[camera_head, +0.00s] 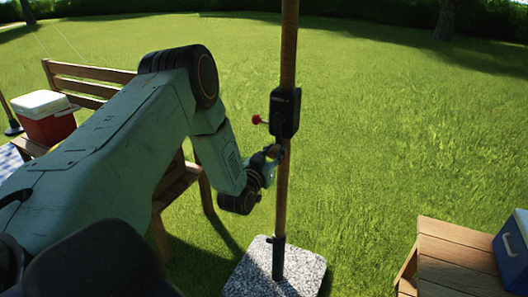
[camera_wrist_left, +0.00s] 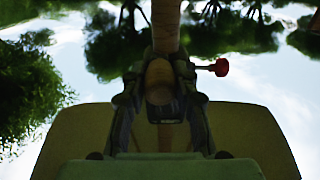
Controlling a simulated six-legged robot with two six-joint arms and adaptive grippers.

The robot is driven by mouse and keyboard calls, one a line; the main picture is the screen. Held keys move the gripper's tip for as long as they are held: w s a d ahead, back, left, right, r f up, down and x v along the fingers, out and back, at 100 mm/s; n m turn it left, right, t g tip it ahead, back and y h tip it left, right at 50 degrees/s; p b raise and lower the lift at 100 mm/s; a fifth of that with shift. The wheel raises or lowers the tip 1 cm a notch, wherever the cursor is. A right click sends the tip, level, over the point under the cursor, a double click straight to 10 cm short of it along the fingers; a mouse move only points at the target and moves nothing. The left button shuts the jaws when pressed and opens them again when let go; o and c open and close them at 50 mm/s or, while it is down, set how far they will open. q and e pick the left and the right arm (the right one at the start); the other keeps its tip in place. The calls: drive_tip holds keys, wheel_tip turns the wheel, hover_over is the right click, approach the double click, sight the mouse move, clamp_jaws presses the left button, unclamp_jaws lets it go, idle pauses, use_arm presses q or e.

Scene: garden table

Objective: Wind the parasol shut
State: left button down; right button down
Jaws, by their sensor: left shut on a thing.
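The parasol's wooden pole (camera_head: 288,50) stands upright in the head view; its canopy is out of frame. A black crank housing (camera_head: 285,112) is fixed on the pole, with a red knob (camera_head: 257,119) sticking out on its left. My left gripper (camera_head: 275,153) is shut on the pole just below the housing, apart from the knob. In the left wrist view the pole (camera_wrist_left: 166,28) runs between the gripper's fingers (camera_wrist_left: 160,85), and the red knob (camera_wrist_left: 220,67) shows to the right. My right gripper is not in view.
A granite base (camera_head: 252,272) holds the pole's foot. A wooden bench (camera_head: 90,80) with a red and white cooler (camera_head: 45,116) is at the left, partly behind my left arm. A wooden table (camera_head: 455,260) with a blue box (camera_head: 513,250) is at lower right. Open grass lies behind.

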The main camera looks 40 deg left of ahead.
use_arm(q)
drive_tip(key=w+d+r+p, duration=0.1)
drive_tip(key=d+r+p, duration=0.1)
drive_tip(key=d+r, duration=0.3)
drive_tip(key=shift+w+d+r+p, duration=0.15)
drive_tip(key=shift+w+d+p, duration=0.2)
drive_tip(key=shift+d, duration=0.55)
drive_tip(key=shift+s, duration=0.1)
